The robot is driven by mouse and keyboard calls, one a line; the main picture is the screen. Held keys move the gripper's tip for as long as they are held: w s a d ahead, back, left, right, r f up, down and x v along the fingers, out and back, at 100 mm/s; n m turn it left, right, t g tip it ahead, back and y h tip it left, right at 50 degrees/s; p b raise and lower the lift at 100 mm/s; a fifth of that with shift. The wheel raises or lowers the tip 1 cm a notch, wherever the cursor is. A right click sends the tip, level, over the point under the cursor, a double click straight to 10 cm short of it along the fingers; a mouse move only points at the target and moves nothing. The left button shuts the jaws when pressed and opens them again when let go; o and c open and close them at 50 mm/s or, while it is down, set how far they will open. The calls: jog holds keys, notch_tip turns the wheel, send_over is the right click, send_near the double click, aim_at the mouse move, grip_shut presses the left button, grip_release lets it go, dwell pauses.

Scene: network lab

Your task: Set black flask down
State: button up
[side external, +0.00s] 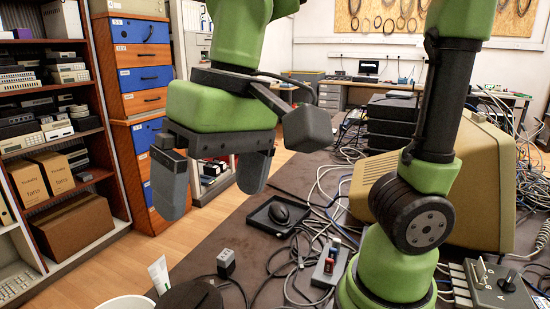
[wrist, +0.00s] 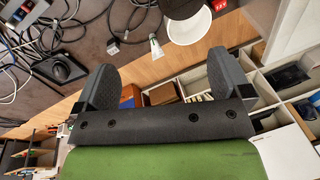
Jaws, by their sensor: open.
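A dark round-topped object (side external: 190,296), which may be the black flask, stands at the bottom edge of the side view, partly cut off. A dark shape (wrist: 182,8) at the top of the wrist view may be the same object. My gripper (side external: 211,190) is open, with its two grey fingers wide apart and nothing between them. It hangs in the air above and apart from the dark object. In the wrist view, the space between the fingers (wrist: 162,80) is also empty.
A white round vessel (side external: 125,302), an upright tube (side external: 160,273) and a small grey block (side external: 226,262) stand near the dark object. A black tray (side external: 276,215) holds a mouse. Loose cables and a beige monitor (side external: 485,180) crowd the right. Shelves (side external: 60,130) stand left.

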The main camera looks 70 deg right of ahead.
jog(key=s+d+r+m+t, duration=0.1)
jog(key=s+d+t, duration=0.3)
jog(key=d, duration=0.4)
jog(key=shift+s+d+t, duration=0.15)
jog(key=shift+d+t, duration=0.05)
jog(key=shift+t, duration=0.6)
